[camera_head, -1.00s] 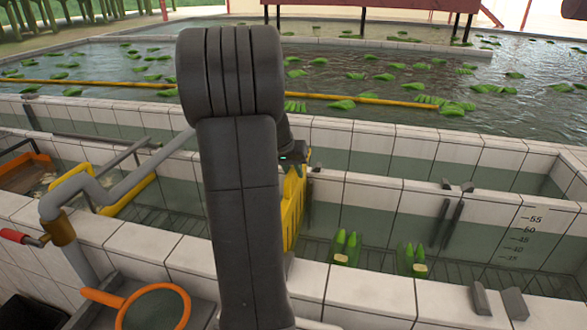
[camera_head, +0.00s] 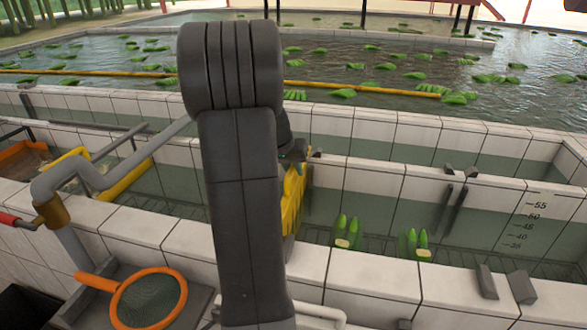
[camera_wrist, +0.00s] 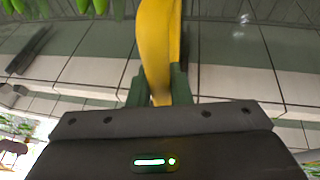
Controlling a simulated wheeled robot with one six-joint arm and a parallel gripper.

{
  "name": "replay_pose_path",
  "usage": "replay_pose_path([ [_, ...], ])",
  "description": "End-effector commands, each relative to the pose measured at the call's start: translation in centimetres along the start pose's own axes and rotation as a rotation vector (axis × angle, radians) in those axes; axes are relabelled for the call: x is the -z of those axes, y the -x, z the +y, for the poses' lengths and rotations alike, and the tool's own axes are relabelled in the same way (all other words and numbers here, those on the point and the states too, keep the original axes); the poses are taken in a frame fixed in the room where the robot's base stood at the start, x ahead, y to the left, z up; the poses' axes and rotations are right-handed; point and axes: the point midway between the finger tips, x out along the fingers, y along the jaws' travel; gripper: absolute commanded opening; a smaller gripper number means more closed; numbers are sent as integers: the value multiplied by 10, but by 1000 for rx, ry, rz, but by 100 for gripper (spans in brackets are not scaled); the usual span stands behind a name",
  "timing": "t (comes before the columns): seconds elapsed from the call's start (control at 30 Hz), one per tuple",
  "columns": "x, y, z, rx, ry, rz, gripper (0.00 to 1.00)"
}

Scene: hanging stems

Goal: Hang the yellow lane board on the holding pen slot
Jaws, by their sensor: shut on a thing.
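The yellow lane board (camera_head: 292,203) shows in the head view just right of my arm, upright in the trough and partly hidden by the arm. In the wrist view the yellow board (camera_wrist: 156,40) runs up from between my fingers. My gripper (camera_wrist: 158,88) is shut on it; in the head view the gripper (camera_head: 296,152) is mostly hidden. Dark bracket pairs that look like slots stand on the middle wall (camera_head: 449,195) and on the near wall (camera_head: 503,285), right of the board. I cannot tell which is the holding pen slot. The board's lower end is hidden.
Green banana bunches (camera_head: 412,243) lie in the trough right of the board. A grey pipe (camera_head: 100,180) and an orange-rimmed net (camera_head: 148,298) are at the left. Tiled walls (camera_head: 375,278) bound the trough. Depth marks (camera_head: 530,225) are at the right.

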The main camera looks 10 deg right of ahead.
Motion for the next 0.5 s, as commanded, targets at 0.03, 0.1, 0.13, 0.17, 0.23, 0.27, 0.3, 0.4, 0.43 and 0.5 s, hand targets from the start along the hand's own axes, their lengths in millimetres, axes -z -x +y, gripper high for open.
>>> replay_pose_path([
  [0.03,1,1,0,0,0,2,0],
  [0.1,1,1,0,0,0,2,0],
  [0.13,1,1,0,0,0,2,0],
  [0.17,1,1,0,0,0,2,0],
  [0.23,0,0,0,0,0,2,0],
  [0.27,0,0,0,0,0,2,0],
  [0.3,0,0,0,0,0,2,0],
  [0.4,0,-1,0,0,0,2,0],
  [0.43,0,-2,0,0,0,2,0],
  [0.5,-1,-3,-1,0,0,2,0],
])
